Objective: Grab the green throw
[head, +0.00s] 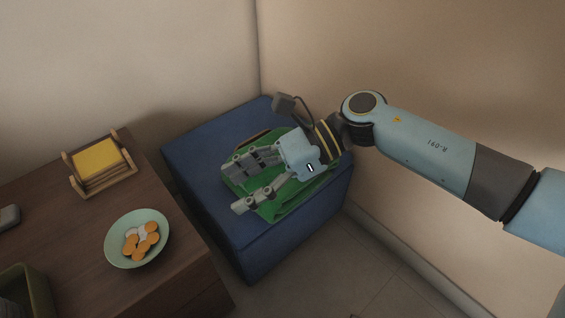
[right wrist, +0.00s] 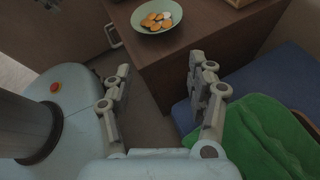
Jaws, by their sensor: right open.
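The green throw (head: 290,199) lies spread and folded on top of a blue ottoman-like block (head: 204,143) in the corner. My right gripper (head: 238,187) is over the throw in the head view, its fingers spread apart and partly covering it. In the right wrist view the throw (right wrist: 262,135) is at the lower right, beside one finger of the open gripper (right wrist: 160,88). Nothing is between the fingers there but floor and furniture further off. Whether the finger touches the throw I cannot tell. My left gripper is not in view.
A brown wooden cabinet (head: 75,215) stands left of the blue block. On it are a green bowl (head: 116,248) of orange and white pieces and a wooden holder (head: 125,181) with yellow napkins. Walls close in behind and at the right. Bare floor (head: 350,262) shows in front.

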